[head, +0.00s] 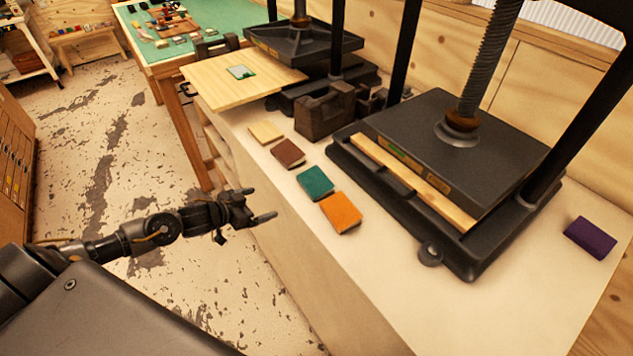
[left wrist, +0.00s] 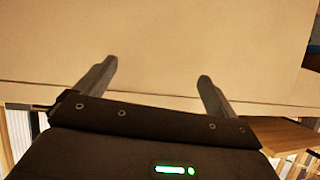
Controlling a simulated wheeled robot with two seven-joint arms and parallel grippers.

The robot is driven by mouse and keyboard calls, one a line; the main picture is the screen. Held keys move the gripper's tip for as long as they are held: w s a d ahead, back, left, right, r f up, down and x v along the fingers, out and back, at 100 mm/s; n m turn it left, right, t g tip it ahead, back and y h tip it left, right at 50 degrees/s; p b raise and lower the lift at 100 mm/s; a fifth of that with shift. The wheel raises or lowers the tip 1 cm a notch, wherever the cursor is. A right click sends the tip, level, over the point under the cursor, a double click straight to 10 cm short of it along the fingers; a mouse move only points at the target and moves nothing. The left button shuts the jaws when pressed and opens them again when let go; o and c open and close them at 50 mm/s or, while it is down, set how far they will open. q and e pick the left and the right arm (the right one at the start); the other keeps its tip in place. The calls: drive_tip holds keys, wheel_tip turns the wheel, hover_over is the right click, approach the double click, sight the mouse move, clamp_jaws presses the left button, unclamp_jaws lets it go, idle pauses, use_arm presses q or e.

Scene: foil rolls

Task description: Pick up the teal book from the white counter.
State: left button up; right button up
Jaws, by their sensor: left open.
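The teal book (head: 315,183) lies flat on the white counter (head: 385,285) in the head view, between a brown book (head: 288,153) and an orange book (head: 341,212). My left gripper (head: 262,204) is open and empty. It is beside the counter's front edge, left of the teal book and apart from it. In the left wrist view the two open fingers (left wrist: 158,82) face a plain pale surface, with no book between them. My right gripper is not in view.
A large black press (head: 440,150) stands right behind the books. A cream book (head: 265,132) and dark blocks (head: 325,112) lie farther back, and a purple book (head: 590,238) at far right. A wooden board (head: 225,90) is at the back left. The counter's front part is clear.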

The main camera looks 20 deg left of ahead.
sight(305, 187)
use_arm(q)
drive_tip(key=s+d+r+m+g+h, duration=0.1)
drive_tip(key=s+d+r+h, duration=0.15)
drive_tip(key=r, duration=0.35)
drive_tip(key=s+d+r+m+h, duration=0.1)
drive_tip(key=d+r, duration=0.3)
drive_tip(key=r, duration=0.2)
drive_tip(key=p+x, duration=0.1)
drive_tip(key=x, duration=0.5)
drive_tip(key=shift+r, duration=0.2)
drive_tip(key=p+x, duration=0.2)
drive_tip(key=x, duration=0.2)
drive_tip(key=shift+w+d+f, duration=0.1)
drive_tip(key=shift+w+f, duration=0.05)
drive_tip(key=shift+w, duration=0.25)
drive_tip(key=shift+w+d+f, duration=0.1)
drive_tip(key=shift+d+f, duration=0.05)
drive_tip(key=shift+f, duration=0.05)
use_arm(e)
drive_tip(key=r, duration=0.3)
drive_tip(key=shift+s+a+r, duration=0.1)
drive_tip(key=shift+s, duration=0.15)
use_arm(q)
drive_tip(key=shift+c, duration=0.4)
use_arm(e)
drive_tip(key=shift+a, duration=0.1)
